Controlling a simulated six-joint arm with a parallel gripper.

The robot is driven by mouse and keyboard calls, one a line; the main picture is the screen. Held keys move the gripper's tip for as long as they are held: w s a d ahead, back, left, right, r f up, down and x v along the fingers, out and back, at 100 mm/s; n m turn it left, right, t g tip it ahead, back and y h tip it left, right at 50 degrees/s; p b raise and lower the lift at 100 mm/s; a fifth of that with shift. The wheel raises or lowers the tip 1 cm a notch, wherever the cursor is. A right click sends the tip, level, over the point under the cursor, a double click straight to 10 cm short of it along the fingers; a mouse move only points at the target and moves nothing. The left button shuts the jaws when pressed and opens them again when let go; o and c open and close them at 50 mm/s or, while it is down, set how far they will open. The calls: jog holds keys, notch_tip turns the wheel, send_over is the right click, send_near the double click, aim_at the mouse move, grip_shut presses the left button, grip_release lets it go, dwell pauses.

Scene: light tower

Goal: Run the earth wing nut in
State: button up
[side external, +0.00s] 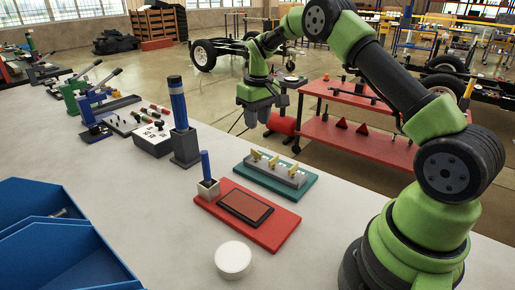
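A teal board (300,191) lies on the pale bench, carrying a grey block (262,172) with three small brass-yellow pieces in a row along its top. They look like wing nuts: a left one (256,155), a middle one (273,162) and a right one (290,169). I cannot tell which is the earth one or how far each is turned down. My green and grey gripper (258,118) hangs in the air behind and above the board, apart from it. It points down; its fingers are small and dark, so their opening is unclear. No held object can be made out.
A red board (286,222) with a dark panel and a small cup holding a blue rod (206,168) lies in front. A white round lid (233,260), a tall blue-topped post (178,104), blue bins (60,250) and a lever rig (96,108) stand nearby. A red cart (355,140) stands beyond the bench.

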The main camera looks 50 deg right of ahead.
aim_at(256, 155)
jog(key=shift+g, duration=0.3)
notch_tip(256, 155, down, 10)
jog(key=shift+r, duration=0.2)
grip_shut()
